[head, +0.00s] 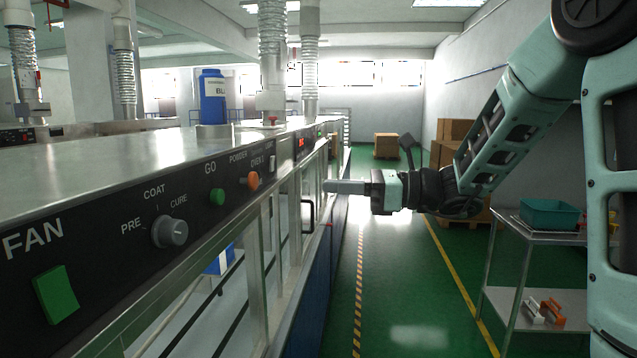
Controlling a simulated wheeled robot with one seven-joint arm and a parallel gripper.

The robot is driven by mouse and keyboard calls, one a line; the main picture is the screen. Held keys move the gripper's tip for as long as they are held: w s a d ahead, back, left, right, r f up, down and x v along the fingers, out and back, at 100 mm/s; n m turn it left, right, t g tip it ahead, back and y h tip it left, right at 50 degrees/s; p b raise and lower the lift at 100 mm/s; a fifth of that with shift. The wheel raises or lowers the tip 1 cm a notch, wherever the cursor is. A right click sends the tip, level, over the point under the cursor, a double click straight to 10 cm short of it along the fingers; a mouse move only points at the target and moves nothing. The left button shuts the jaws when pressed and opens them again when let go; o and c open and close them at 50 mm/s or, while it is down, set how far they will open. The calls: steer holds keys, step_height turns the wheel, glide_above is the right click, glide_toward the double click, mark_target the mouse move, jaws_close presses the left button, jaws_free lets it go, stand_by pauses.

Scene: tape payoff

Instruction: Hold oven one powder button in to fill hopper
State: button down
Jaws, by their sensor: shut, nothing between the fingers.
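The control panel (120,225) runs along the front of the oven line on the left. The orange powder button (253,180) sits on it under the words POWDER and OVEN 1. My gripper (330,186) is shut and empty, pointing left toward the panel. It is to the right of the orange button and apart from it. A blue bottle (213,97) with a partly readable label stands in a metal collar on top of the machine; whether this is the hopper I cannot tell.
A green GO button (217,197), a rotary knob (170,232) and a green FAN switch (56,295) share the panel. A black door handle (308,214) is below. A cart (530,238) with a teal bin (549,215) stands right. The green aisle (400,290) is clear.

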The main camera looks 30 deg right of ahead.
mark_target(255, 180)
steer(key=p+x, duration=0.4)
steer(key=x, duration=0.7)
steer(key=shift+w+a, duration=0.2)
steer(key=shift+a, duration=0.05)
steer(key=shift+w+a, duration=0.2)
steer(key=shift+a, duration=0.05)
steer(key=shift+a+f, duration=0.1)
steer(key=shift+b+x, duration=0.55)
steer(key=shift+x, duration=0.3)
steer(key=shift+a+r, duration=0.15)
steer(key=shift+r, duration=0.2)
stand_by(2.0)
